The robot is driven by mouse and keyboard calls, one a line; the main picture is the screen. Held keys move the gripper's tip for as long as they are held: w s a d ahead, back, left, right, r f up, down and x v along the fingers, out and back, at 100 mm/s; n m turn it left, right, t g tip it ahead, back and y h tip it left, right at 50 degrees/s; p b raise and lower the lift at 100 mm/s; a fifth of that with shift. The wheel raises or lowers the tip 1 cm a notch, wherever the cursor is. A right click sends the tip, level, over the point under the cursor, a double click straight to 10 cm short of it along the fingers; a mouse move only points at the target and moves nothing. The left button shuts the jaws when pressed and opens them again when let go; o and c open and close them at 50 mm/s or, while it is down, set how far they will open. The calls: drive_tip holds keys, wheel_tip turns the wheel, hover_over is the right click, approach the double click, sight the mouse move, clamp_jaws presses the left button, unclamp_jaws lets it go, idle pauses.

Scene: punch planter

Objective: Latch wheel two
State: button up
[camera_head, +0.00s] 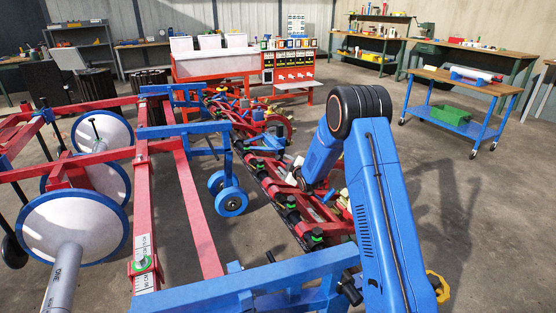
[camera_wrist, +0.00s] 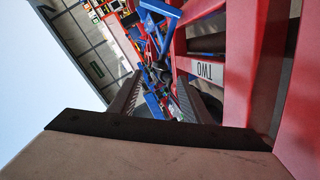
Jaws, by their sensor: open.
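A white label reading TWO, upside down, sits on a red bar (camera_wrist: 208,70) in the wrist view. My gripper (camera_wrist: 163,100) shows there as two dark ridged fingers with a gap between them, open and with nothing clearly held. In the head view my blue arm bends down over the red planter row (camera_head: 270,180), and its gripper end is small and partly lost among the red parts. Two small blue wheels (camera_head: 231,202) stand left of that row. I cannot tell which wheel is number two, and no latch can be made out clearly.
Red frame beams (camera_head: 143,210) and large white discs with blue rims (camera_head: 72,226) fill the left. A blue crossbar (camera_head: 240,284) crosses the front. A blue cart (camera_head: 450,116) with a green bin stands at right. Floor between cart and planter is free.

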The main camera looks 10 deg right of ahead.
sight(279, 158)
drive_tip(key=x, duration=0.9)
drive_tip(key=shift+w+f, duration=0.1)
drive_tip(key=shift+w, duration=0.25)
clamp_jaws()
